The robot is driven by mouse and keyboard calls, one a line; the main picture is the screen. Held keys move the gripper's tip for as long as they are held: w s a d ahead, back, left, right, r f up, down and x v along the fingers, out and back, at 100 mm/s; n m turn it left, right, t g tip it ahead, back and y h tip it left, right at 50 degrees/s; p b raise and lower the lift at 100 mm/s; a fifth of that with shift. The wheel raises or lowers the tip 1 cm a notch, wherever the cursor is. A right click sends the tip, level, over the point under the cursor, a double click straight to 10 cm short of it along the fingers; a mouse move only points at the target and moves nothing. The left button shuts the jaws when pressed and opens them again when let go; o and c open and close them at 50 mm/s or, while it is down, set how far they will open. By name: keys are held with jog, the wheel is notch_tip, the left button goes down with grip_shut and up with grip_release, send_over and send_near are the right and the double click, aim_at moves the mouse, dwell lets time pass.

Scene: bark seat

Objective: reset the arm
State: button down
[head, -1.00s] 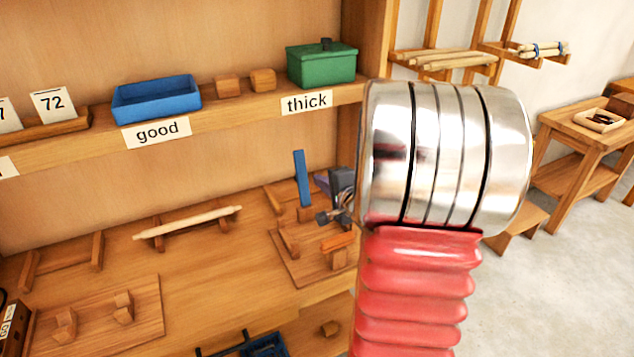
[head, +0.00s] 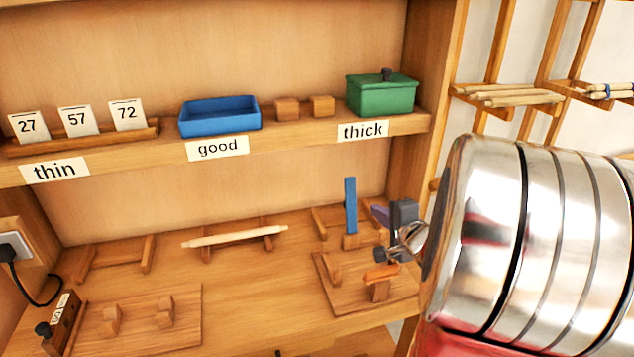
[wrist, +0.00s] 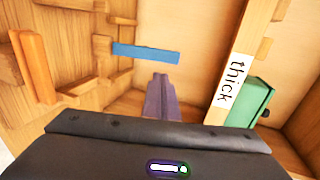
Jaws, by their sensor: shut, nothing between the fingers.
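My gripper (head: 376,211) is at the right end of the bench in the head view, just right of an upright blue strip (head: 350,206). Its purple fingers are closed together and empty. The wrist view shows the fingers (wrist: 160,88) pointing toward the shelf, below the blue strip (wrist: 146,54). My silver and red arm fills the lower right of the head view and hides what lies behind it.
An orange piece on a wooden stand (head: 380,274) sits below my gripper. A pale stick (head: 234,237) rests on two supports. The shelf above holds a blue tray (head: 219,118) and a green lidded box (head: 381,97).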

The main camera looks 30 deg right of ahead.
jog(key=s+d+f+n+g+h, duration=0.2)
jog(key=s+d+f+n+g, duration=0.2)
jog(key=s+d+f+g, duration=0.15)
jog(key=s+a+f+n+g, duration=0.1)
jog(key=s+a+n+g, duration=0.25)
jog(key=s, duration=0.25)
jog(key=s+a+r+n+y, duration=0.1)
jog(key=a+r+n+y, duration=0.1)
jog(key=a, duration=1)
jog(key=s+a+r+n+y, duration=0.1)
jog(key=a+r+n+y, duration=0.1)
jog(key=a+r+n, duration=0.2)
jog(key=s+a+r+n+y, duration=0.2)
jog(key=a+n, duration=0.5)
jog(key=a, duration=1.3)
jog(key=shift+a+r+n+t, duration=0.2)
jog(key=shift+r+n+t, duration=0.2)
jog(key=shift+r, duration=0.45)
jog(key=shift+s, duration=0.1)
